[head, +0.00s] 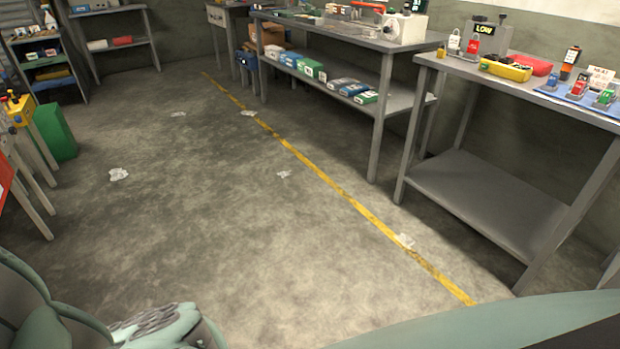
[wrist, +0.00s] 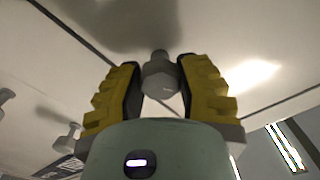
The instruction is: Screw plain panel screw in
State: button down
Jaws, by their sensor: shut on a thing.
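In the wrist view, my gripper (wrist: 159,88) has yellow stepped fingers with dark pads. It is shut on a grey panel screw (wrist: 159,77) with a wide round head and a narrower end pointing away from me. The screw lies in front of a pale, smooth panel (wrist: 235,35). I cannot tell whether its narrow end is in a hole or only close to the surface. The panel and the screw do not show in the head view, and I cannot make out my gripper's fingers there.
Two other grey knob-like screws (wrist: 68,136) stand out from the pale surface at the left of the wrist view. In the head view, grey workbenches (head: 490,185) line the right side, a yellow line (head: 330,180) crosses the floor, and open concrete floor (head: 190,210) lies in the middle.

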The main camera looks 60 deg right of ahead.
jog(key=m, duration=0.2)
jog(key=m+b, duration=0.1)
jog(key=shift+f+m, duration=0.3)
jog(key=shift+m, duration=0.1)
jog(key=shift+r+m+b, duration=0.1)
jog(key=shift+m+b, duration=0.3)
jog(key=shift+m, duration=1)
jog(key=c, duration=0.5)
grip_release()
jog(key=shift+r, duration=0.15)
jog(key=shift+s, duration=0.1)
